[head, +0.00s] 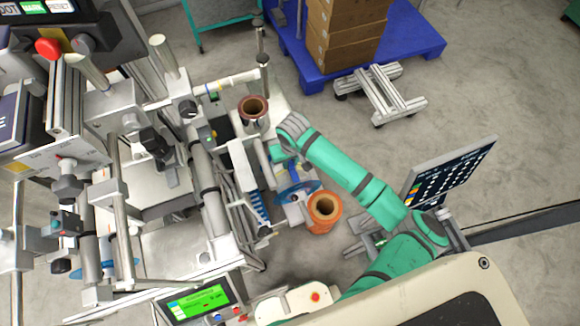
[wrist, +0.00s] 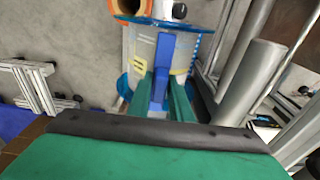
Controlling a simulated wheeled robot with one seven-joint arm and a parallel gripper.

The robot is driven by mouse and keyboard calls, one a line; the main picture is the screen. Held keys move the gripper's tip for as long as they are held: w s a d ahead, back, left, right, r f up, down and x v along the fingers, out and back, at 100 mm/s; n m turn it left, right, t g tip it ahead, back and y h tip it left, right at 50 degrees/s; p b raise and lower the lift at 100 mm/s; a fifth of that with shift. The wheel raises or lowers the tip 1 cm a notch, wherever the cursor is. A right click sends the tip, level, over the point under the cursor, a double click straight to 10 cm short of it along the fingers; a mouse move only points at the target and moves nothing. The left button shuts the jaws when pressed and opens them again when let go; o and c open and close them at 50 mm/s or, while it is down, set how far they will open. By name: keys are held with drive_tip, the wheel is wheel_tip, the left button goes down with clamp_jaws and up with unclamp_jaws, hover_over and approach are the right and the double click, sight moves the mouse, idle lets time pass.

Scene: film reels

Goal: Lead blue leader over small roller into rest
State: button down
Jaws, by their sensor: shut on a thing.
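A reel with blue flanges (head: 296,191) sits at the machine's front side. In the wrist view, the reel (wrist: 133,45) carries a pale grey film wrap with yellow marks. A blue leader (wrist: 163,68) shows as a narrow upright strip in front of the wrap. My gripper (wrist: 163,88) has its two green fingers on either side of this strip and is shut on it. In the head view my gripper (head: 274,152) is beside the machine, just above the reel, partly hidden by my wrist. I cannot tell the small roller or the rest apart for certain.
A thick metal cylinder (wrist: 251,78) stands close to the right of my fingers. An orange roll (head: 324,212) and a brown roll (head: 253,112) flank the reel. A blue pallet with boxes (head: 345,35) stands at the back.

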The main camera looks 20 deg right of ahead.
drive_tip(key=shift+r, duration=1.05)
idle(0.4)
drive_tip(key=shift+r, duration=0.1)
drive_tip(key=a+r, duration=0.3)
drive_tip(key=r, duration=0.7)
drive_tip(key=shift+a+r, duration=0.25)
drive_tip(key=shift+r, duration=0.05)
idle(1.8)
drive_tip(key=shift+a, duration=0.15)
idle(0.4)
drive_tip(key=shift+s+a, duration=0.1)
drive_tip(key=shift+a, duration=2.25)
drive_tip(key=shift+a+r, duration=0.1)
drive_tip(key=shift+r, duration=0.05)
